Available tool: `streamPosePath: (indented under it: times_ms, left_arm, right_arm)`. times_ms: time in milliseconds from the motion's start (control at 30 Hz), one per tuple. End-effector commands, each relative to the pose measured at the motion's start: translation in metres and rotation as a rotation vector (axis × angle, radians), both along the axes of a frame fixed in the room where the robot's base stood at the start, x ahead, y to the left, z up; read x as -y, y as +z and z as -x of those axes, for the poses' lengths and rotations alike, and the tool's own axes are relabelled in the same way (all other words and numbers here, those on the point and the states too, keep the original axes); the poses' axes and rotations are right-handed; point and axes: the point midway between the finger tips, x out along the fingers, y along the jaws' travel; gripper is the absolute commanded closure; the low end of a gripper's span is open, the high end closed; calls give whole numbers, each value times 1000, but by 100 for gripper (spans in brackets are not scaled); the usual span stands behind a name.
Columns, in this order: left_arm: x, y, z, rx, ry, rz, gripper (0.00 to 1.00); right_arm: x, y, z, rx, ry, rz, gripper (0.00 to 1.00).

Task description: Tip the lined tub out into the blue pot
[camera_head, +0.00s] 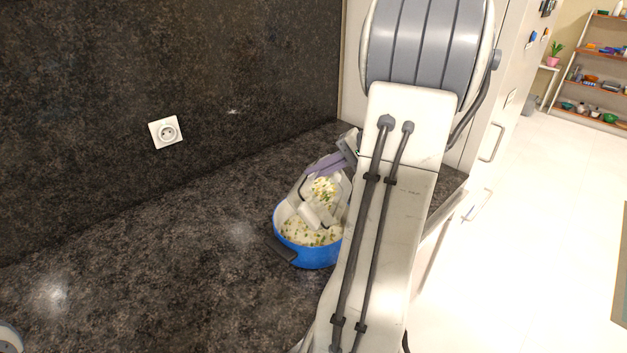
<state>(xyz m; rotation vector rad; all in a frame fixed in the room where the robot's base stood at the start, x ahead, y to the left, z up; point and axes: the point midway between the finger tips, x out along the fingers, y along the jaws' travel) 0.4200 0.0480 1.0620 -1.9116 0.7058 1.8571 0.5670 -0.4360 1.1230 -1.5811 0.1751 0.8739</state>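The blue pot (316,257) stands on the dark counter, with a dark handle at its front left. Pale, rice-like food with green bits lies in it. The lined tub (303,184), clear with a purple part near its upper edge, is steeply tilted over the pot, its lower end in or just above the pot's opening. Similar food shows inside the tub. My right gripper (346,153) is at the tub's upper edge and appears shut on it; its fingertips are partly hidden. My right arm covers the pot's right side.
The dark speckled counter (150,270) is clear left of the pot. A dark wall with a white socket (166,132) rises behind it. White cabinets (490,140) stand at the right, and a shelf (590,80) with small items is far off.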

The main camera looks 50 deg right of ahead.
Motion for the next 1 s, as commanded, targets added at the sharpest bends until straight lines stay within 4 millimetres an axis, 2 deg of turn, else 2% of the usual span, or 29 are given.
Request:
streamPosePath:
  times_ms: [333,500,700,1000]
  left_arm:
    - [0,-3,0,0,0,0,50]
    - [0,-25,0,0,0,0,50]
    - [0,-42,0,0,0,0,50]
    - [0,-41,0,0,0,0,50]
  right_arm:
    - [1,0,1,15,1,-7,100]
    - [5,-7,8,94,-4,-48,100]
    - [8,-4,15,206,-2,-107,100]
    - [9,1,16,232,0,-119,100]
